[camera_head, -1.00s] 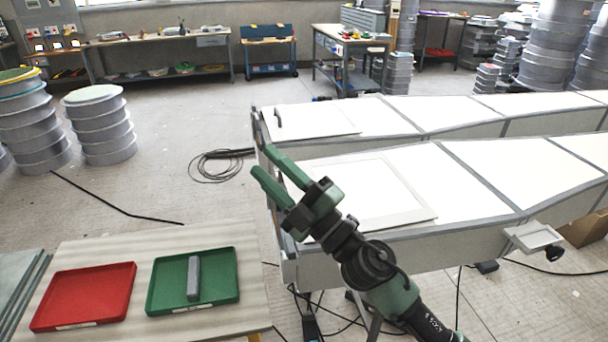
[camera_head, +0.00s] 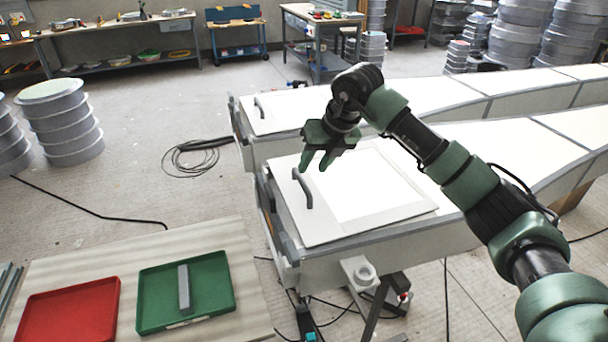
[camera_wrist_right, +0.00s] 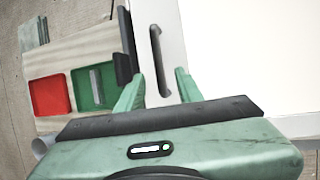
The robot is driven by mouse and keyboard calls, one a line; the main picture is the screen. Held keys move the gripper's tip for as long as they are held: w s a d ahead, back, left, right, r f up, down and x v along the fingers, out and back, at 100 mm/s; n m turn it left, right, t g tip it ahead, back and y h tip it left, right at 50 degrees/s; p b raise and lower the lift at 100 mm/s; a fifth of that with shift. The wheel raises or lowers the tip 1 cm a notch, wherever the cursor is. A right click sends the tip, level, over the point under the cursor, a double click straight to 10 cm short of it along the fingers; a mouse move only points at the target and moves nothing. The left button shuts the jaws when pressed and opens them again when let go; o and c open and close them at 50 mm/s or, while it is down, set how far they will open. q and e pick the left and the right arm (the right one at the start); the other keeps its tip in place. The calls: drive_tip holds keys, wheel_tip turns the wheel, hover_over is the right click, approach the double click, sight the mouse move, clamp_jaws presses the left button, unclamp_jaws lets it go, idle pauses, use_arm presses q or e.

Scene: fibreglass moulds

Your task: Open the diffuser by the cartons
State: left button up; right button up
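The near diffuser (camera_head: 470,150) is a long white body with grey edges. Its framed white lid (camera_head: 415,208) lies flat at the left end, and a dark curved handle (camera_head: 303,188) stands on the lid's left side. A brown carton (camera_head: 572,198) shows partly beyond its right side. My right gripper (camera_head: 316,162) is open and empty, pointing down just above the handle. In the right wrist view the handle (camera_wrist_right: 160,60) shows in the gap between the two green fingers (camera_wrist_right: 159,78), apart from both. My left gripper is out of view.
A second, similar diffuser (camera_head: 420,95) with its own handle lies behind. A table at lower left holds a red tray (camera_head: 70,312) and a green tray (camera_head: 215,275) with a grey block (camera_head: 184,290). Cables lie on the floor. Stacked grey drums (camera_head: 62,120) stand at left.

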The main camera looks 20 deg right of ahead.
sight(304, 181)
drive_tip(key=p+x, duration=0.1)
drive_tip(key=x, duration=0.5)
drive_tip(key=shift+a, duration=0.1)
clamp_jaws()
drive_tip(key=shift+w, duration=0.1)
idle(1.1)
